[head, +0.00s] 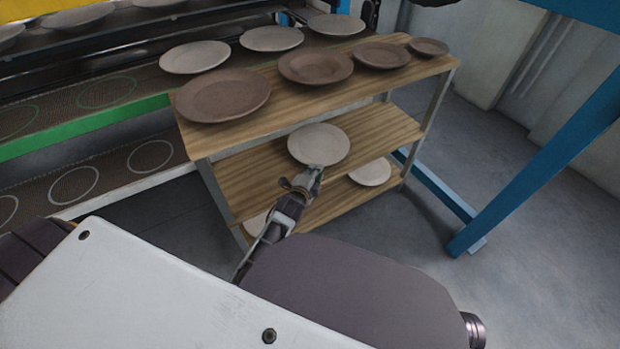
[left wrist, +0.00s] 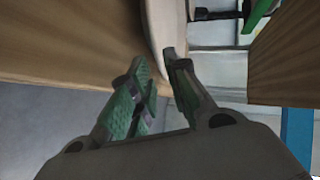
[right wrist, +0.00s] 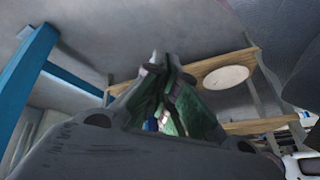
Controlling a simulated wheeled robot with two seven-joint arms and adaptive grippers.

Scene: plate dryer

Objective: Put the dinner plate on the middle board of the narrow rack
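The dinner plate (head: 318,144) is pale and round, at the middle board (head: 245,180) of the narrow rack. In the head view it lies over the board, inside the front edge. My left gripper (head: 314,176) is at its near rim. In the left wrist view the plate (left wrist: 168,25) shows edge-on close beside a wooden board, and its rim is between the left fingertips (left wrist: 160,68), which look shut on it. I cannot tell whether the plate touches the board. My right gripper (right wrist: 165,68) shows only in the right wrist view, shut and empty.
Several brown plates (head: 223,95) stand on the rack's top board (head: 290,112), above the middle one. Pale plates (head: 370,171) lie on the lowest board. A dryer with plates on its shelves (head: 195,57) stands behind left. A blue frame (head: 545,185) stands to the right; floor is clear before it.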

